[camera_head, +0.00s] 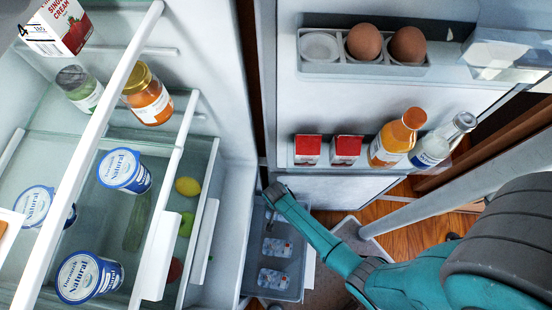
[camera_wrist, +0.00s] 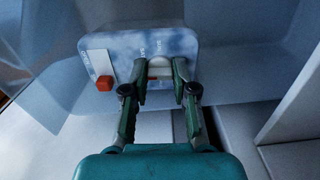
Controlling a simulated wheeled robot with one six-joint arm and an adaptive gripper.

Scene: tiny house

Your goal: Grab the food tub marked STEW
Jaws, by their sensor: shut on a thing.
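My gripper (camera_wrist: 160,70) has its two fingers closed around a small pale part at the near edge of a food tub (camera_wrist: 120,48) in the wrist view. The tub has a cloudy bluish-white top, a white label strip at the left and a red spot. In the head view my gripper (camera_head: 275,195) reaches down over the back of an open drawer (camera_head: 238,305). Two clear food tubs lie there, one nearer the back (camera_head: 277,248) and one in front (camera_head: 272,278); their markings are unreadable.
The open fridge door (camera_head: 370,100) stands at the right with eggs (camera_head: 363,42), red cartons (camera_head: 307,150) and bottles (camera_head: 398,136). Glass shelves at the left hold yogurt pots (camera_head: 124,170) and jars.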

